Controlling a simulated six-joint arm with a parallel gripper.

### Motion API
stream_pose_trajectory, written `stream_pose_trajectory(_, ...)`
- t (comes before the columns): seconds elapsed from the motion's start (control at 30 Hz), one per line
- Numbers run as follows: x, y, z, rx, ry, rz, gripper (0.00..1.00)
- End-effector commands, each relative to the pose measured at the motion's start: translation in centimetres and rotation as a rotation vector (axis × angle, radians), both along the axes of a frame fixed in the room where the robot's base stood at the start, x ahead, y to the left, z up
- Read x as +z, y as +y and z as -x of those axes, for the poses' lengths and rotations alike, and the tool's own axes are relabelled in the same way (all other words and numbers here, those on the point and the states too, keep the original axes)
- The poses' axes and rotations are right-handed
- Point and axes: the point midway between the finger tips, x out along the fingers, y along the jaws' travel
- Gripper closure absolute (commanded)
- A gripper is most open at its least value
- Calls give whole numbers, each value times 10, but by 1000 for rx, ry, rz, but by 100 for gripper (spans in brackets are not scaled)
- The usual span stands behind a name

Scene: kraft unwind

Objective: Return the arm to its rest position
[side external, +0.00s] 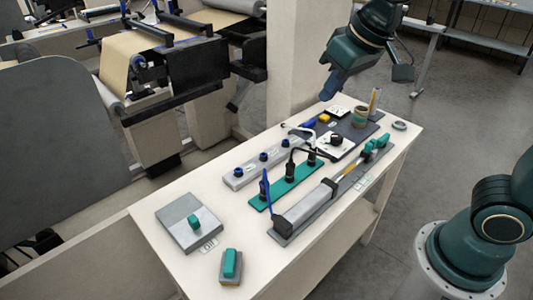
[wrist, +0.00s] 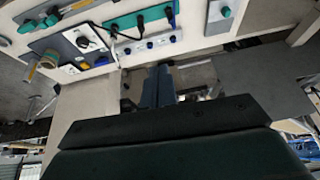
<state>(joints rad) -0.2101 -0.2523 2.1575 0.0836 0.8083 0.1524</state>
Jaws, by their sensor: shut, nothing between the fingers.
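My arm is raised above the far end of the white bench, in the upper right of the side view. My gripper (side external: 328,92) points downward with its blue-grey fingers together, apart from everything on the bench. In the wrist view my gripper (wrist: 159,72) shows its fingers closed side by side with nothing between them. The dark wrist housing fills the bottom of that view.
The white bench (side external: 150,222) holds a grey block with a teal knob (side external: 194,221), a green strip (side external: 286,187), a grey strip (side external: 243,176) and a dark board (side external: 360,131). A kraft paper roll machine (side external: 150,45) stands behind.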

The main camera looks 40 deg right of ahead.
Motion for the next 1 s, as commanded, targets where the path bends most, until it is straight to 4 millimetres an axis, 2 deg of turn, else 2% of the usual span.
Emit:
stream_pose_trajectory(0.3,1,-33,71,-1,-33,11,100)
stream_pose_trajectory(0.6,-14,-49,125,3,-57,29,100)
stream_pose_trajectory(0.8,-20,-51,141,6,-63,35,100)
stream_pose_trajectory(1.0,-21,-51,142,7,-62,36,100)
